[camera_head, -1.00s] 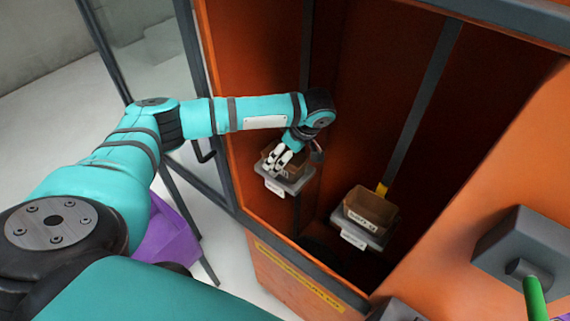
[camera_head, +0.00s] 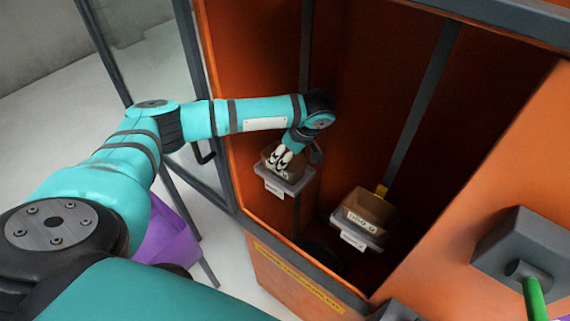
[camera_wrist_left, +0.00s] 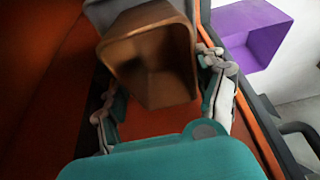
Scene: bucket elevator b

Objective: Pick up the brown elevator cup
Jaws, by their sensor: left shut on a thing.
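A brown elevator cup (camera_head: 268,151) is at the left grey bracket (camera_head: 286,181) inside the orange elevator housing. My left gripper (camera_head: 282,158) is shut on this cup, and its white fingers cover part of it. In the left wrist view the cup (camera_wrist_left: 155,65) sits between the two fingers, with its open mouth showing. I cannot tell whether the cup still touches the bracket. A second brown cup (camera_head: 370,210) rests on the right grey bracket (camera_head: 356,231). My right gripper is not in view.
The orange housing wall (camera_head: 225,75) and its grey frame edge (camera_head: 300,258) stand close around my left arm. A purple bin (camera_head: 172,240) is outside at the lower left. A grey box (camera_head: 525,245) with a green handle (camera_head: 536,298) sticks out at the right.

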